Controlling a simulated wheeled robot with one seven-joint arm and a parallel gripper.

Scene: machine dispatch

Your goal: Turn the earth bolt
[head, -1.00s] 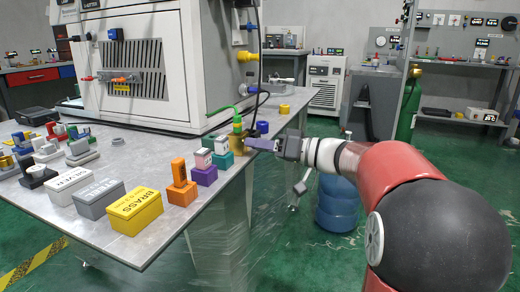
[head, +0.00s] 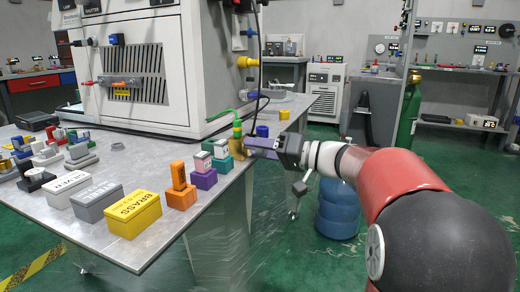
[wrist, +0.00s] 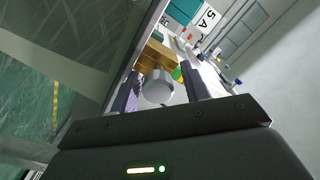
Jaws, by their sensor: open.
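A grey round bolt head (wrist: 158,88) stands out from a brass block (wrist: 155,56) in the wrist view. I take it for the earth bolt. In the head view the brass block (head: 237,148) is at the table's right edge, with a green wire (head: 222,114) running to a green fitting on top of it. My gripper (head: 249,146) reaches in from the right, its fingers up to the block. In the wrist view my gripper (wrist: 162,90) is open, one finger on each side of the bolt head. I cannot tell whether either finger touches it. The bolt is hidden in the head view.
A teal block (head: 222,164), a purple block (head: 204,180) and an orange block (head: 181,197) line the table edge beside the brass block. A black cable (head: 262,97) hangs behind it.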

